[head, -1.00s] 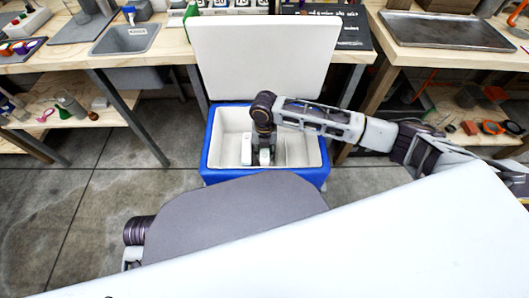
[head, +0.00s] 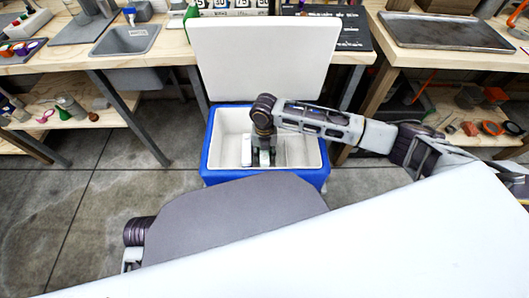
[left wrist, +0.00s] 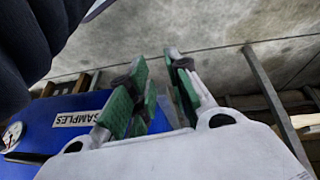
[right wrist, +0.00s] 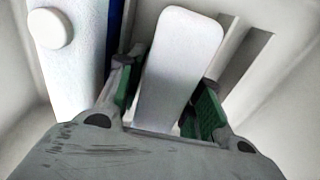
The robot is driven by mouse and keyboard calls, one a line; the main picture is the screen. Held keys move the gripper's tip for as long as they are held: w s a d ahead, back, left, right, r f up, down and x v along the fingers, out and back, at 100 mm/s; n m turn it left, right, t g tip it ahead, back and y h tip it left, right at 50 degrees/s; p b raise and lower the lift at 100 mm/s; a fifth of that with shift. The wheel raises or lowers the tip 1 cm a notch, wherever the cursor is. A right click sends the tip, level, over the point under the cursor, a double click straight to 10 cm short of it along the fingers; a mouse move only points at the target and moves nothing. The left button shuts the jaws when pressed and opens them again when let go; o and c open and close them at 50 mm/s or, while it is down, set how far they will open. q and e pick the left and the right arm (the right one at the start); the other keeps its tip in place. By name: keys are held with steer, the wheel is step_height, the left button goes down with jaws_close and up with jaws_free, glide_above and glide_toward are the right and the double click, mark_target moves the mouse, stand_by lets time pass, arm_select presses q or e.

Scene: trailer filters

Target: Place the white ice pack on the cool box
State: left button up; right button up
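The blue cool box (head: 209,165) stands on the floor with its white lid (head: 265,60) raised. My right gripper (right wrist: 168,108) points down inside it, also seen in the head view (head: 264,158). In the right wrist view, a white rounded slab (right wrist: 180,60), apparently the ice pack, stands between its open fingers. A gap shows on the slab's right; contact on the left is unclear. My left gripper (left wrist: 160,100) is open and empty in the left wrist view, beside the box's blue side (left wrist: 45,125) with a SAMPLES label. It is hidden in the head view.
A white piece with a round cap (right wrist: 50,28) and a blue strip beside it are left of the slab. The workbench (head: 165,50) stands behind the box, with a sink tray (head: 125,38). Another bench (head: 385,58) is at right. Floor left of the box is clear.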

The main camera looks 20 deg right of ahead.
steer(key=shift+r, duration=0.1)
